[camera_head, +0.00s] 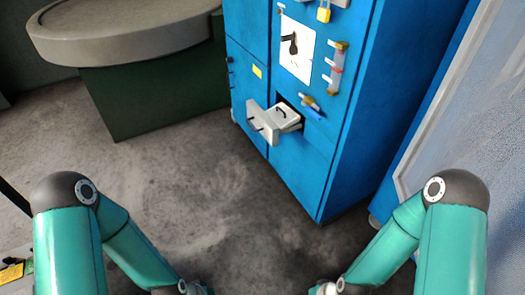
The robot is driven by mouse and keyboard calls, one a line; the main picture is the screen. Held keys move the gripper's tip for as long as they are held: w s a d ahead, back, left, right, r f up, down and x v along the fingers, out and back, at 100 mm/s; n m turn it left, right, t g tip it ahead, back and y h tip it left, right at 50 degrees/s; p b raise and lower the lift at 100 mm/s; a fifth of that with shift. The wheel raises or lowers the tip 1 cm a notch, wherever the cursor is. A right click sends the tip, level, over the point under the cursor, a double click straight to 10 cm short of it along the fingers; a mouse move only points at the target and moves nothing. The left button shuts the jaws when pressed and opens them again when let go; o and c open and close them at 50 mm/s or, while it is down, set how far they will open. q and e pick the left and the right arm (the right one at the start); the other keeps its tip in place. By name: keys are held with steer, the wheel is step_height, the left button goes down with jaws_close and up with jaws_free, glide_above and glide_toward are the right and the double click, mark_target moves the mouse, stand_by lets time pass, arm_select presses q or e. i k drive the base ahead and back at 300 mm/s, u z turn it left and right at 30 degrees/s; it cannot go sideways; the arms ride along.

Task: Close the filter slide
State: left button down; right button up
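The filter slide (262,121) is a light grey drawer-like part with dark handles. It sticks out of a dark opening in the front of a blue cabinet (305,165), so it stands open. My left arm comes in from the lower left and my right arm from the lower right. Only small parts of the arm ends show at the bottom edge, well below and in front of the slide. Neither arm touches the slide or the cabinet. The fingers of both grippers are out of the picture.
A blue-handled valve (312,108) sits just right of the slide's opening. A white panel with a black handle (296,48), a sight tube (335,68) and a yellow padlock (323,12) are above. A round grey-topped green stand (150,95) is left. The floor between is clear.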

mark_target(269, 130)
steer(key=z, duration=0.5)
steer(key=i, duration=1.65)
steer(key=u, duration=0.3)
